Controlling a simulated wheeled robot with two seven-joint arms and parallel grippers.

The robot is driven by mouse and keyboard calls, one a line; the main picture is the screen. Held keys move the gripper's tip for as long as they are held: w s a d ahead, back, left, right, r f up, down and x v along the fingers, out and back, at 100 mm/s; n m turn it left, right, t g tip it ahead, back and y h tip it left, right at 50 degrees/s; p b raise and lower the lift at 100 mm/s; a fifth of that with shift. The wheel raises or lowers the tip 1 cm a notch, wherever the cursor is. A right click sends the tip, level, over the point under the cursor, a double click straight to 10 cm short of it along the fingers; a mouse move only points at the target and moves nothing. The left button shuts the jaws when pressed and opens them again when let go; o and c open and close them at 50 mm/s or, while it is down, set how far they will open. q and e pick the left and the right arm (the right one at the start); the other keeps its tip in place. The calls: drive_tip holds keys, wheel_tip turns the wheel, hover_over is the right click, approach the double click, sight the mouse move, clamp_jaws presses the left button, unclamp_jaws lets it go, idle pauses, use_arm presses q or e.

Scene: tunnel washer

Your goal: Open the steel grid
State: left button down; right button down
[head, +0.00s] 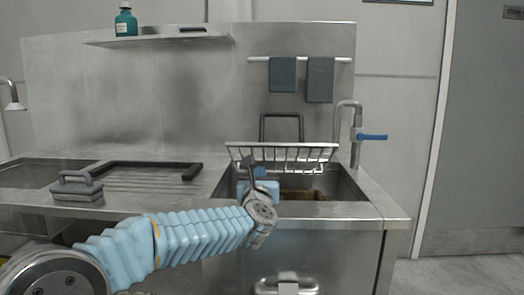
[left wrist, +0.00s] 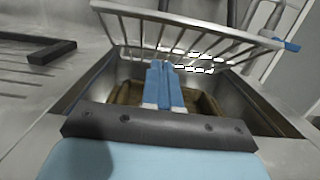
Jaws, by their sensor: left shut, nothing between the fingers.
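The steel grid (head: 300,156) is a wire rack over the sink basin at the right of the counter. It is tilted up, its near side raised above the basin rim. In the left wrist view the grid (left wrist: 195,40) spans the top of the picture. My left gripper (head: 259,172) is at the near left part of the basin, just below the grid's front bar. In the left wrist view its blue fingers (left wrist: 164,85) are together, with nothing between them, pointing under the grid. Whether they touch the grid I cannot tell. My right gripper is not in view.
A brown container (left wrist: 205,105) sits in the basin. A tap with a blue lever (head: 371,137) stands at the right. A grey-handled block (head: 76,187) and a black bar (head: 150,165) lie on the left counter. Two dark cloths (head: 320,80) hang behind.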

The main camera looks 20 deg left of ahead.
sight(263, 147)
use_arm(q)
drive_tip(key=w+r+p, duration=0.1)
drive_tip(key=w, duration=0.1)
drive_tip(key=w+a+r+p, duration=0.1)
drive_tip(key=w, duration=0.1)
drive_tip(key=w+a+r+p, duration=0.1)
drive_tip(key=w, duration=0.1)
drive_tip(key=shift+w+r, duration=0.15)
drive_tip(key=shift+w, duration=0.05)
drive_tip(key=shift+w+r, duration=0.25)
drive_tip(key=shift+w, duration=0.1)
